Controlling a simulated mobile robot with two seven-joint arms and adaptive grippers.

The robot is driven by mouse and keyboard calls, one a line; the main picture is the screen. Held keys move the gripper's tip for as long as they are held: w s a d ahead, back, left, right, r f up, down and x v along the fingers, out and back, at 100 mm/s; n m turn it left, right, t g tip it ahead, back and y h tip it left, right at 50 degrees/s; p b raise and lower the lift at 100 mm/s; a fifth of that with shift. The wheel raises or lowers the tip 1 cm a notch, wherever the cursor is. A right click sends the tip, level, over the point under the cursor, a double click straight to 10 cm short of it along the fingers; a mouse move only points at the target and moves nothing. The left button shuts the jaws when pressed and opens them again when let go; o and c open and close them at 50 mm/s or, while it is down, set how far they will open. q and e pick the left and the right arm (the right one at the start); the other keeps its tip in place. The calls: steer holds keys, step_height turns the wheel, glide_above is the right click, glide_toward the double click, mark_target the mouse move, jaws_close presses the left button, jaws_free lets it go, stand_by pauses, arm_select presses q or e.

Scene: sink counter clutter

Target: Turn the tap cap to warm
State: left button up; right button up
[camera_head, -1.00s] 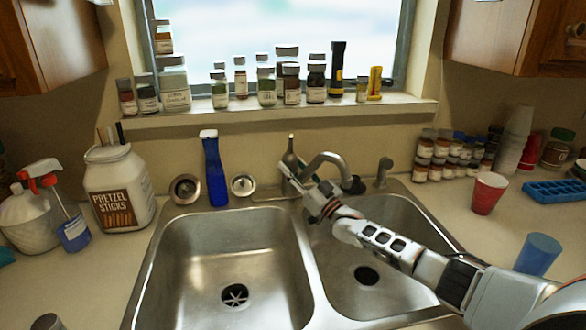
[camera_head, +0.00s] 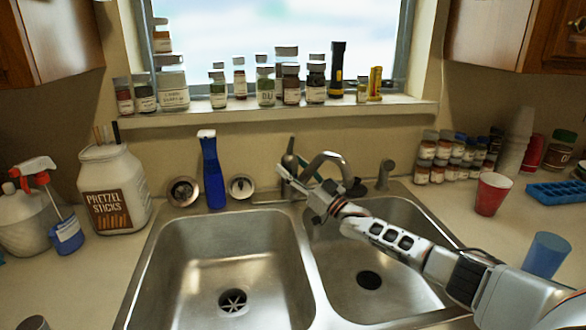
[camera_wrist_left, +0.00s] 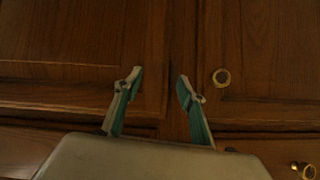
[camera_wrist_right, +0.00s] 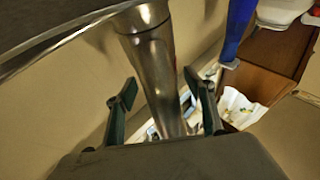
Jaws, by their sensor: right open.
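The metal tap (camera_head: 330,156) stands behind the divider of the double sink, its curved spout over the right basin. My right gripper (camera_head: 286,171) is at the tap's front left and covers part of it. In the right wrist view, my right gripper (camera_wrist_right: 160,99) is open, with the shiny tap body (camera_wrist_right: 160,75) between its spread fingers. I see no clear grip on it. The cap's warm or cold marking cannot be made out. My left gripper (camera_wrist_left: 157,80) is open and empty in the left wrist view, before wooden cabinet doors (camera_wrist_left: 255,50).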

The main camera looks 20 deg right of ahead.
steer(key=shift+s+f, duration=0.1)
steer(key=shift+s, duration=0.05)
steer(key=shift+s+d+f, duration=0.2)
steer(key=shift+s, duration=0.1)
steer(key=s+d, duration=0.5)
steer(key=s, duration=0.6)
